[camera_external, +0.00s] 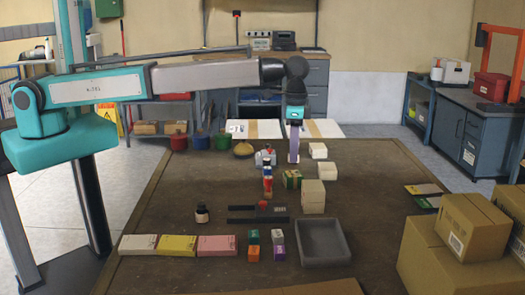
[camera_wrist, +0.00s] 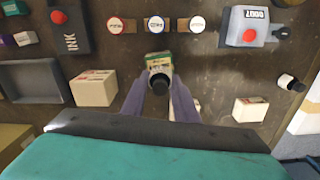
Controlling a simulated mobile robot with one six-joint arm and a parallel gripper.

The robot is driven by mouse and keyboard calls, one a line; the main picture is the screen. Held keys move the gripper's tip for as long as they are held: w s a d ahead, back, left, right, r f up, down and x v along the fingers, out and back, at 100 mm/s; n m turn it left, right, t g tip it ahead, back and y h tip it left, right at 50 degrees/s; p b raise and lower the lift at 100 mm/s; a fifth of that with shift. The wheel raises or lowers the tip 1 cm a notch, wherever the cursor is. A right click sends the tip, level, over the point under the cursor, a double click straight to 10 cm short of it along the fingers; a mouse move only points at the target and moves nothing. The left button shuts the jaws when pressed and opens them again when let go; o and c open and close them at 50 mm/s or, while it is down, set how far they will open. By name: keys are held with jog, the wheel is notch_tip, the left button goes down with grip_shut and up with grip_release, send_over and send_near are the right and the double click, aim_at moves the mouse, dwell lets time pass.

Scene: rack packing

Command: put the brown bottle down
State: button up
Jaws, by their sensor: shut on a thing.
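My gripper (camera_external: 294,160) points straight down over the middle of the table, its purple fingers beside the green and gold box (camera_external: 291,180). In the wrist view, my gripper (camera_wrist: 162,90) is shut on the brown bottle (camera_wrist: 160,84), which shows as a dark round top between the fingertips. The green and white box (camera_wrist: 158,61) shows just beyond it. The fingers hide the bottle's body in the external view, so I cannot tell whether its base touches the table (camera_external: 170,190).
White boxes (camera_external: 312,196) (camera_external: 318,150) stand close on the right. Stamps (camera_external: 267,180) and a numbering device (camera_wrist: 248,27) stand on the left. A grey tray (camera_external: 348,250) lies nearer the front.

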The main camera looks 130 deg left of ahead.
jog(key=shift+f, duration=0.15)
jog(key=shift+f+p, duration=0.65)
jog(key=shift+f, duration=0.95)
jog(key=shift+f, duration=0.15)
jog(key=o, duration=1.1)
jog(key=shift+r, duration=0.25)
jog(key=shift+r+b, duration=1.15)
jog(key=shift+r, duration=4.8)
